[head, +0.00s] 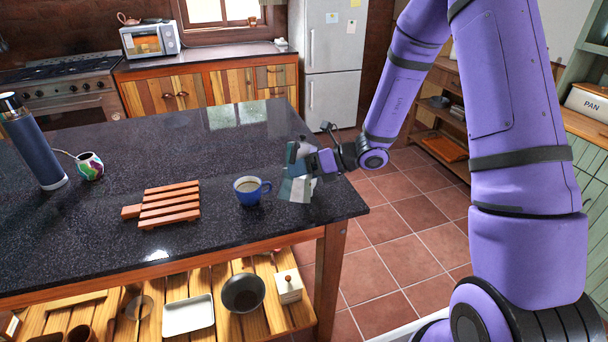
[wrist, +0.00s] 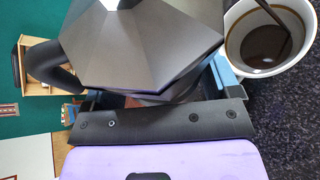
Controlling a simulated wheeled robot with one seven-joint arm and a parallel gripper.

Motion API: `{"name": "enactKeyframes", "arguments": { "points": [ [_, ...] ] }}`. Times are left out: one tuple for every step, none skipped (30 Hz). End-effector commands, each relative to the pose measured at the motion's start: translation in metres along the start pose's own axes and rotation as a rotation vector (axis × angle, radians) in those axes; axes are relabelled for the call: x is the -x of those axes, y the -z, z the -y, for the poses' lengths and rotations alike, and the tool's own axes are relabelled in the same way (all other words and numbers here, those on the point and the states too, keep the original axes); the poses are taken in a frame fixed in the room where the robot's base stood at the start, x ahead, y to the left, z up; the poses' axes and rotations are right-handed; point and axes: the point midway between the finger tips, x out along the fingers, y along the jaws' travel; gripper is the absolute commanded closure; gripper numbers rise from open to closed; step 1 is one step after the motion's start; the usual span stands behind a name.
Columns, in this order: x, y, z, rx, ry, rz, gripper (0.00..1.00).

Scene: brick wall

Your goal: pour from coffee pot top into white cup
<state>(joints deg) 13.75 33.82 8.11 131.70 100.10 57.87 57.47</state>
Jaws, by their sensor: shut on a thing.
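My gripper (wrist: 155,98) is shut on the coffee pot top (wrist: 140,42), a dark grey faceted metal piece with a black handle at left in the wrist view. In the head view the coffee pot top (head: 296,188) looks tilted, just right of the cup and above the counter's right end. The cup (head: 249,190) is blue outside, not white, and stands upright on the counter. The wrist view shows the cup (wrist: 239,35) with a pale inside and brown liquid. A thin dark brown streak, apparently poured liquid, runs into it. The pot's spout is hard to make out.
A wooden slatted trivet (head: 168,204) lies left of the cup. A dark blue bottle (head: 35,145) and a colourful gourd cup (head: 90,167) stand farther left. The black counter (head: 180,130) is clear behind the cup; its right edge is near my gripper.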

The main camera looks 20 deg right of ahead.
Motion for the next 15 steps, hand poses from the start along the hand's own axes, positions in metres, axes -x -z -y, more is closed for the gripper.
{"name": "enactKeyframes", "arguments": {
  "points": [
    [0.0004, -0.0012, -0.0004, -0.004, -0.003, 0.0, 0.61],
    [0.0005, -0.0014, -0.0006, -0.007, -0.004, 0.0, 0.61],
    [0.0007, -0.0017, -0.0007, -0.011, -0.006, -0.002, 0.61],
    [0.0008, -0.0019, -0.0009, -0.014, -0.007, -0.002, 0.61],
    [0.0009, -0.0021, -0.001, -0.017, -0.009, -0.003, 0.61],
    [0.0011, -0.0024, -0.0012, -0.022, -0.011, -0.005, 0.61],
    [0.0013, -0.0027, -0.0013, -0.026, -0.012, -0.005, 0.61],
    [0.0014, -0.0029, -0.0014, -0.029, -0.013, -0.006, 0.61],
    [0.0016, -0.0033, -0.0015, -0.033, -0.015, -0.007, 0.61],
    [0.0018, -0.0035, -0.0016, -0.036, -0.016, -0.007, 0.61],
    [0.0019, -0.0038, -0.0017, -0.04, -0.017, -0.008, 0.61],
    [0.002, -0.0041, -0.0018, -0.045, -0.019, -0.009, 0.61],
    [0.0021, -0.0044, -0.0019, -0.048, -0.02, -0.01, 0.61],
    [0.0022, -0.0046, -0.002, -0.05, -0.022, -0.01, 0.61],
    [0.0024, -0.0049, -0.0022, -0.054, -0.024, -0.012, 0.61]
  ]
}}
